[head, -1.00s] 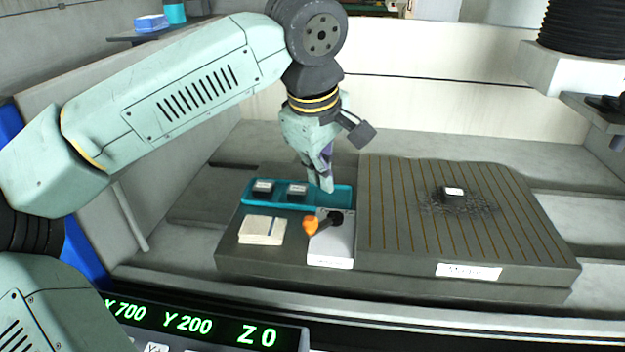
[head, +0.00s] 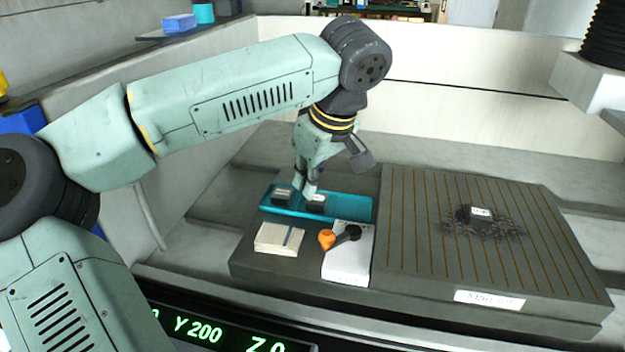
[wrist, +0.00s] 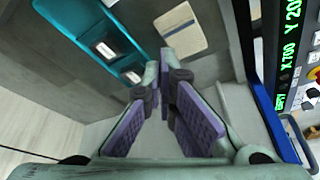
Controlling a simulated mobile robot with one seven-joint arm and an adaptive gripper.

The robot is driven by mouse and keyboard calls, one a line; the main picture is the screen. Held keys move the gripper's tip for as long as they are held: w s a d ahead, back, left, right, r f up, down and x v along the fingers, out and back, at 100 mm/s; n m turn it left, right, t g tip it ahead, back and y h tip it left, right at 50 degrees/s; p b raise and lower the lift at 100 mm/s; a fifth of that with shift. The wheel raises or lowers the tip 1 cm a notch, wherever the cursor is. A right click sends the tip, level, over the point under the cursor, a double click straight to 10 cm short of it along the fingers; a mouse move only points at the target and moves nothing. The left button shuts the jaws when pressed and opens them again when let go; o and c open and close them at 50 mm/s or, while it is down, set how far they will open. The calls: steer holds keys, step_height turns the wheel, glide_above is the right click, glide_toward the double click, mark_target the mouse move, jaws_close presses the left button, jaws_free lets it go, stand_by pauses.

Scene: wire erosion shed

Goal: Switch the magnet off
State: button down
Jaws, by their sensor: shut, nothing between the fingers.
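The magnet (head: 420,230) is a broad dark grey slab with brass lines and a white label on its front edge. Left of it, a white plate (head: 347,265) carries a black lever with an orange knob (head: 326,239). The knob points left and slightly toward the front in the head view. My gripper (head: 308,194) is shut and empty, pointing down over the teal tray, behind and left of the lever and apart from it. In the wrist view its closed fingers (wrist: 167,60) show beside the tray; the lever is not visible there.
The teal tray (head: 350,208) holds two dark labelled blocks. A cream pad (head: 279,239) lies in front of it. A dark labelled block (head: 480,213) sits among dark grains on the magnet. A black bellows column with a white block (head: 590,80) hangs at upper right.

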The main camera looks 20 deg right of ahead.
mark_target(341, 233)
steer(key=p+x, duration=0.1)
steer(key=x, duration=0.6)
steer(key=shift+f+p, duration=0.15)
steer(key=shift+p, duration=0.2)
steer(key=shift+s+d+r+p, duration=0.1)
steer(key=shift+s+d+p, duration=0.25)
steer(key=shift+s, duration=0.25)
steer(key=shift+s+d+r+p, duration=0.1)
steer(key=shift+s+d+p, duration=0.2)
steer(key=shift+s, duration=0.3)
steer(key=shift+s+d+f, duration=0.15)
steer(key=shift+s+d, duration=0.05)
steer(key=shift+s, duration=0.35)
